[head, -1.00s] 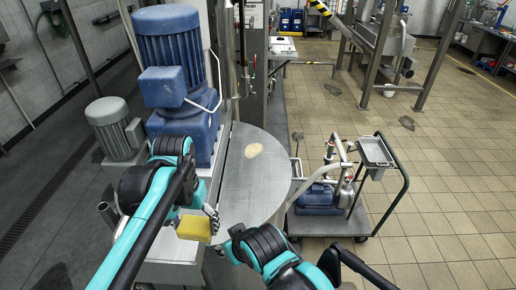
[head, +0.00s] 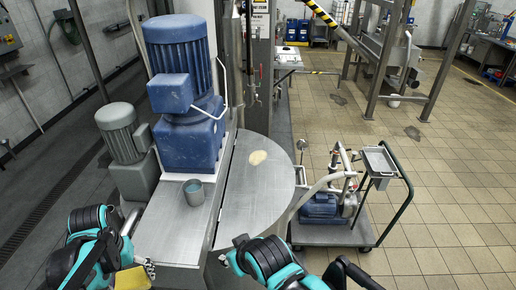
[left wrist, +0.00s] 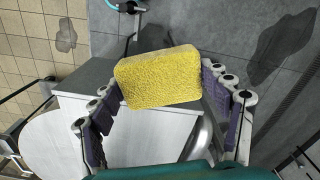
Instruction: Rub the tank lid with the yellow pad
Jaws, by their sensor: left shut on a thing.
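The tank lid (head: 262,195) is a round grey metal plate in the middle of the head view, with a pale yellowish spot (head: 258,157) on its far part. The yellow pad (head: 132,279) is at the bottom left of the head view, left of and apart from the lid. My left gripper (head: 148,268) is shut on it. In the left wrist view the pad (left wrist: 160,77) is a rough-faced block between the two fingers, and part of the round lid (left wrist: 48,150) shows lower left.
A large blue motor (head: 180,70) and a grey motor (head: 122,135) rise behind. A cart with a pump (head: 320,208) stands right of the lid; open tiled floor lies beyond it.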

